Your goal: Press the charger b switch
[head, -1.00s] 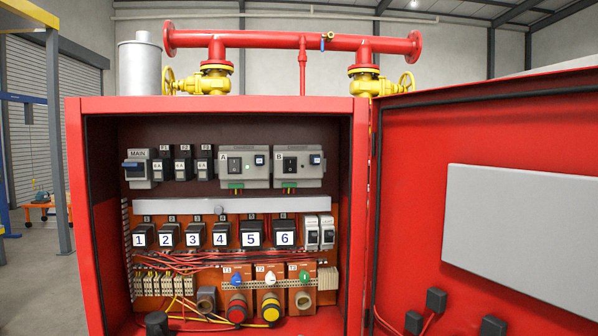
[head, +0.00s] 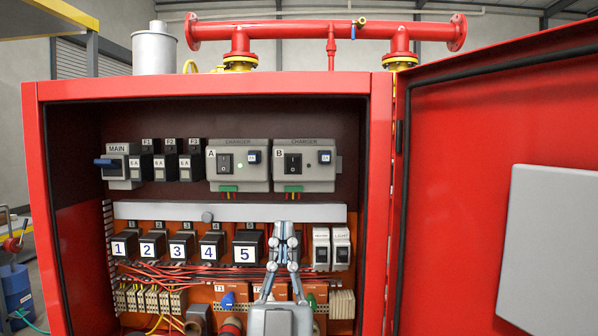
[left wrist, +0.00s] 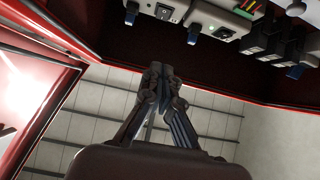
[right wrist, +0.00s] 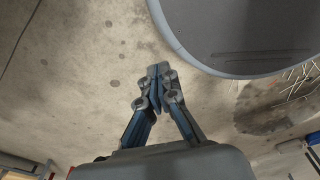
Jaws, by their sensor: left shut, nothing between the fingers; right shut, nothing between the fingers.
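The charger B unit (head: 321,179) is a grey box in the upper right of the red cabinet's inside. Its black rocker switch (head: 293,163) sits on its left half, and its small lamp looks dark. In the left wrist view the charger B switch (left wrist: 164,12) shows at the top edge. My left gripper (head: 285,228) is shut and empty, pointing up below charger B, in front of the numbered relay row. It hides the relay right of number 5. My right gripper (right wrist: 158,72) is shut and empty over bare floor, seen only in its wrist view.
Charger A (head: 225,183), with a lit green lamp, stands close left of charger B. The MAIN switch (head: 117,163) and fuses are further left. A grey duct (head: 160,211) runs below the chargers. The open red door (head: 455,200) stands at the right.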

